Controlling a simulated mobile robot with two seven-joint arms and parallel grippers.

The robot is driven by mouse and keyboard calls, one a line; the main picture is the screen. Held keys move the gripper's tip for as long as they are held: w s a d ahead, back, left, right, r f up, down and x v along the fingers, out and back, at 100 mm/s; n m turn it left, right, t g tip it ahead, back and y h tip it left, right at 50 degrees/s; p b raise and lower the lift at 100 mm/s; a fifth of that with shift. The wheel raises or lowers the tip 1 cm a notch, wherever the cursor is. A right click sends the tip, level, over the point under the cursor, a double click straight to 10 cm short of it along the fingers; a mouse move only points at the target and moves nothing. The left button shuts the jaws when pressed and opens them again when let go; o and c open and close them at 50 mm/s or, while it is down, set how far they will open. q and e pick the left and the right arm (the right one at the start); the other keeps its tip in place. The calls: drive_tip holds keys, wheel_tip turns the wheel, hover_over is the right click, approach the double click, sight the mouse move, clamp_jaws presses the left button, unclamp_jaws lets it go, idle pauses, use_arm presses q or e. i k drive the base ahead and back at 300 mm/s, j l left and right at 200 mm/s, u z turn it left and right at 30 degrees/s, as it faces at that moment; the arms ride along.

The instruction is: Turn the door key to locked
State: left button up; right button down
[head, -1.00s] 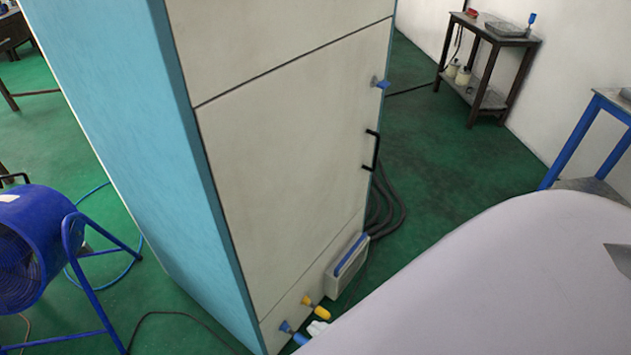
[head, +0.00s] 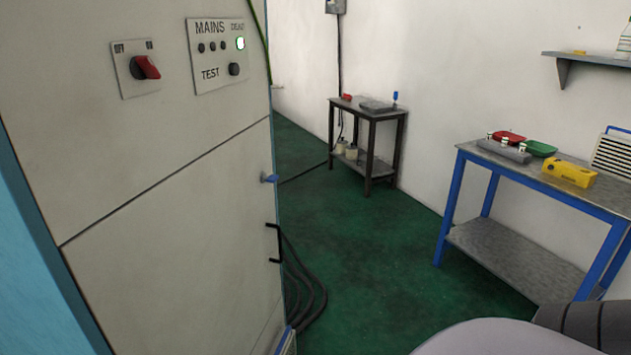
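The cabinet door (head: 180,240) is a pale grey panel on the left, standing upright. A small blue key (head: 268,178) sticks out near its right edge, above a black handle (head: 275,243). The key is too small to tell which way it is turned. Neither gripper is in the head view; only part of my own body shows at the bottom right.
A red rotary switch (head: 146,68) and a MAINS panel (head: 220,53) with a lit green DEAD lamp sit above. Dark hoses (head: 307,290) lie right of the cabinet. A blue-legged bench (head: 545,180) and dark side table (head: 368,115) stand beyond open green floor.

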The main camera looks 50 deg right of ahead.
sight(272, 179)
drive_tip(key=z, duration=1.2)
drive_tip(key=i+l+u, duration=0.1)
drive_tip(key=u, duration=0.25)
drive_tip(key=l+u, duration=0.15)
drive_tip(key=u, duration=0.2)
drive_tip(key=i+l+u, duration=0.1)
drive_tip(key=u, duration=0.2)
drive_tip(key=i+l+u, duration=0.2)
drive_tip(key=l, duration=0.2)
drive_tip(key=l+u, duration=0.65)
drive_tip(key=l, duration=2.1)
drive_tip(key=k+l+u, duration=0.1)
drive_tip(key=l, duration=0.7)
